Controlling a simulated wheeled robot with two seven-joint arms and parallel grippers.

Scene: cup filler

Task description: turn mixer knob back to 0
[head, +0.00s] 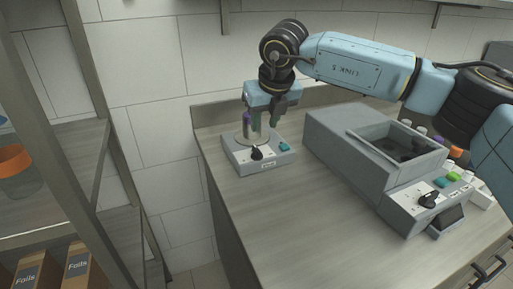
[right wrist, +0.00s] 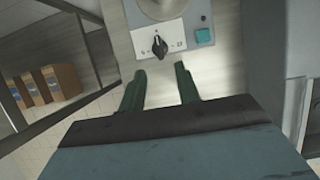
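The mixer (head: 240,160) is a small grey box on the counter with a black knob (head: 257,153) and a teal button (head: 285,146) on its front panel. In the right wrist view, the knob (right wrist: 159,46) sits on a white dial plate (right wrist: 176,38); which mark it points to is too small to read. My right gripper (head: 265,127) hangs over the mixer. Its two green fingers (right wrist: 160,74) are apart with nothing between them. The knob lies just beyond the fingertips in the wrist view, not between them. My left gripper is not in view.
A larger grey machine (head: 345,150) with an open basin, its own black knob (head: 428,200) and coloured buttons stands to the right. A shelf rack (head: 62,150) with boxes marked Foils (head: 78,265) is at the left. The counter front (head: 275,220) is clear.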

